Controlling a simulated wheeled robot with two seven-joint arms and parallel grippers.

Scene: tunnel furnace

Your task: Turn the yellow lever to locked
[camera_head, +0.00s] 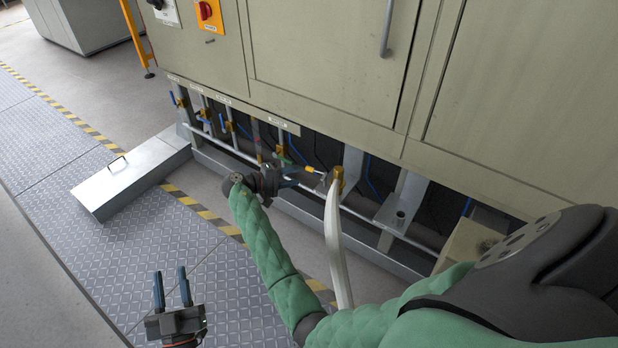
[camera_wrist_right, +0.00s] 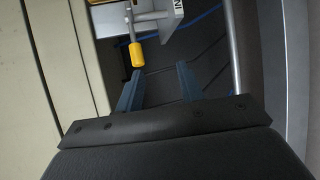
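The yellow lever (camera_wrist_right: 137,55) shows in the right wrist view as a yellow grip on a metal stem, beside a white label. In the head view a small yellow-orange piece by the right fingers (camera_head: 312,169) appears to be the same lever. My right gripper (camera_wrist_right: 158,77) is open, and the yellow grip lies just beyond its fingertips, nearer the left finger, with no clear contact. In the head view the right gripper (camera_head: 306,178) is at the pipe row under the cabinet. My left gripper (camera_head: 171,272) is open and empty above the floor plates.
Several blue-handled valves (camera_head: 178,100) line the pipe row to the left. A white hose (camera_head: 334,245) hangs from a brass fitting just right of the right gripper. The cabinet (camera_head: 320,60) overhangs the pipes. A metal box (camera_head: 120,183) stands at left on the floor.

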